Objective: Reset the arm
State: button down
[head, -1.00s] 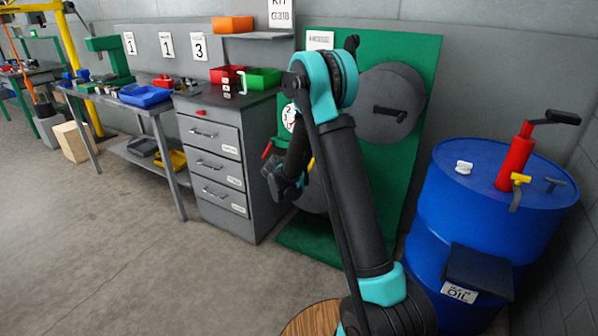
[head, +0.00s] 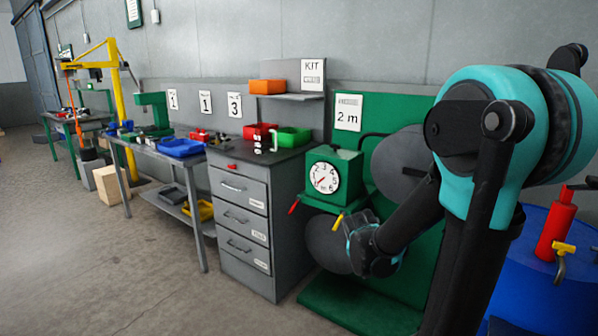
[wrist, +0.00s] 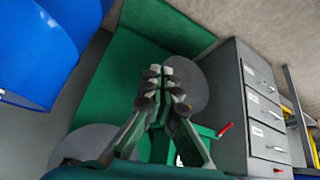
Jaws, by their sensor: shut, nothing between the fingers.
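My gripper (head: 366,250) is in front of the green hose board (head: 345,300) in the head view, low and right of the drawer cabinet. My arm rises from it to the teal joint at the right. In the wrist view the fingers of my gripper (wrist: 158,75) are together at the tips, with nothing between them. A grey disc (wrist: 190,88) shows behind the tips there.
A green gauge box (head: 335,172) with a white dial stands just left of my arm. The drawer cabinet (head: 238,220) holds red and green bins (head: 293,138). A blue oil drum (head: 540,295) is at the right. The floor (head: 120,270) at the left is clear.

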jog(key=s+f+n+y, duration=0.1)
jog(key=s, duration=0.7)
jog(key=s+a+f+n+g+y, duration=0.1)
jog(key=s+f+n, duration=0.1)
jog(key=s, duration=0.7)
jog(key=shift+s+a+f+g+y, duration=0.2)
jog(key=shift+s+a+g+y, duration=0.1)
jog(key=shift+y, duration=0.1)
jog(key=shift+w+d, duration=0.1)
jog(key=shift+w, duration=0.05)
